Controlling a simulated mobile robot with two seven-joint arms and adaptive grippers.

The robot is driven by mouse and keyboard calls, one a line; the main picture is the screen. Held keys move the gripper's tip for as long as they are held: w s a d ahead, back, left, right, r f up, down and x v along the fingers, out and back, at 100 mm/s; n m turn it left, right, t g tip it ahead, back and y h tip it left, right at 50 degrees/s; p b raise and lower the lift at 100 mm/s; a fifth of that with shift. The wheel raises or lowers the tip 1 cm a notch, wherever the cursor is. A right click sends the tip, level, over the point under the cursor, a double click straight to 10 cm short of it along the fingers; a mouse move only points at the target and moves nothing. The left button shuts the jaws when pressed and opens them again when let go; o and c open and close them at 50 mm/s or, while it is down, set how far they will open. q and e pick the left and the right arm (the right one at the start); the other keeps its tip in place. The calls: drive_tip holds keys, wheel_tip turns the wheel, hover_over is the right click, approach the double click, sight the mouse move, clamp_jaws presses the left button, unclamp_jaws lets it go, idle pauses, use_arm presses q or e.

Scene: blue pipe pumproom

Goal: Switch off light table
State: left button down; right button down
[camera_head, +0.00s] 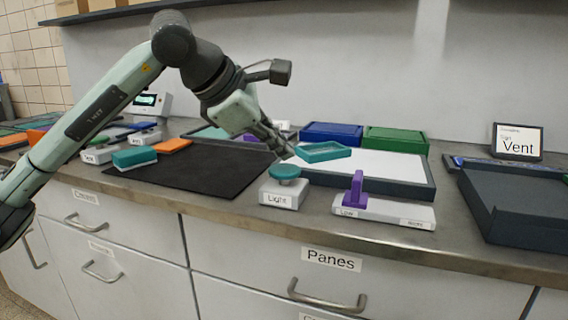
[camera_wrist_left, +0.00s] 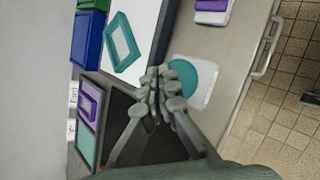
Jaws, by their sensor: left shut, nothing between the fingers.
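The light table (camera_head: 385,169) is a white panel in a dark frame on the counter, with a teal frame (camera_head: 323,152) lying on it. In front of its left corner stands the white box labelled "Light" with a round teal button (camera_head: 285,172) on top. The button also shows in the left wrist view (camera_wrist_left: 184,77), partly behind the fingers. My left gripper (camera_head: 287,153) is shut and empty, its tips just above the button in the head view. I cannot tell whether they touch it. My right gripper is in neither view.
A white slider box with a purple handle (camera_head: 355,190) stands right of the button. A black mat (camera_head: 200,170) with a teal-topped block (camera_head: 134,158) lies left. Blue (camera_head: 331,133) and green (camera_head: 396,140) trays stand behind. A dark tray (camera_head: 515,205) is at right.

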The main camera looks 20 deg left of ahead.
sight(281, 169)
use_arm(q)
drive_tip(key=shift+r+p, duration=1.55)
drive_tip(key=shift+r, duration=1.1)
drive_tip(key=shift+f, duration=0.1)
